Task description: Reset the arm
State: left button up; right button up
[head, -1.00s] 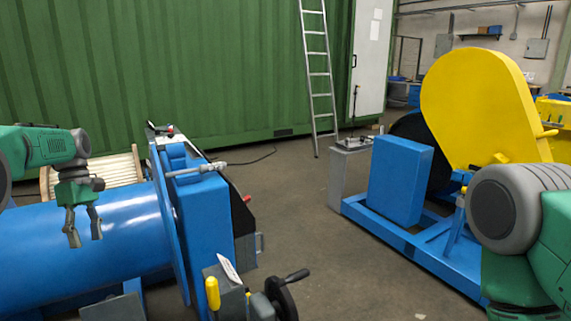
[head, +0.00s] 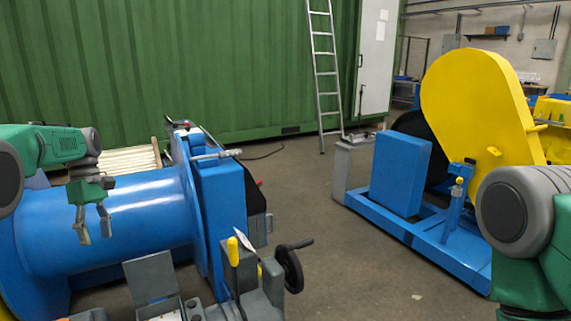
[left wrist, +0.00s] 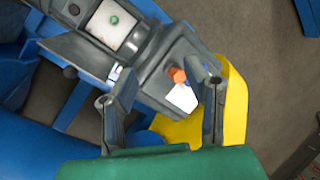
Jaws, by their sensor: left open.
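My left gripper (head: 94,222) is open and empty in the head view, hanging with its fingers down in front of the blue cylinder (head: 130,208) of the machine at left. In the left wrist view its two fingers (left wrist: 160,103) are spread apart, with grey machine parts (left wrist: 150,70) and a yellow part (left wrist: 235,105) beneath them. My right arm shows at the right edge of the head view. Its gripper is out of the picture.
A handwheel (head: 290,268) and a yellow-handled lever (head: 234,255) stand on the left machine. A yellow chain guard (head: 475,110) on a blue frame (head: 425,250) stands at right. Open floor (head: 340,260) lies between the machines. A ladder (head: 323,80) leans on the green container (head: 200,60).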

pick_arm(q)
jog(key=s+d+f+m+t+y, duration=0.1)
jog(key=s+d+f+m, duration=0.15)
jog(key=f, duration=0.65)
jog(key=s+d+f+m, duration=0.1)
jog(key=d+f+m, duration=0.15)
jog(key=f, duration=0.65)
jog(key=s+d+f+m+y+b, duration=0.1)
jog(key=s+d+f+m, duration=0.3)
jog(key=s+f, duration=0.7)
jog(key=s+d+f+m+t+b, duration=0.1)
jog(key=s+d+f+m, duration=0.15)
jog(key=s, duration=0.45)
jog(key=s+d+f+m+t, duration=0.1)
jog(key=s+d+f+m, duration=0.1)
jog(key=s+d+f, duration=0.3)
jog(key=s+d+r+m+t, duration=0.1)
jog(key=s+r+m, duration=0.3)
jog(key=s, duration=0.9)
notch_tip(320, 180, up, 2)
jog(key=shift+d+r+t, duration=0.2)
jog(key=shift+d+t, duration=0.1)
jog(key=shift+d, duration=0.2)
pick_arm(e)
notch_tip(320, 180, down, 2)
jog(key=shift+s+d+f, duration=0.1)
jog(key=shift+f, duration=0.15)
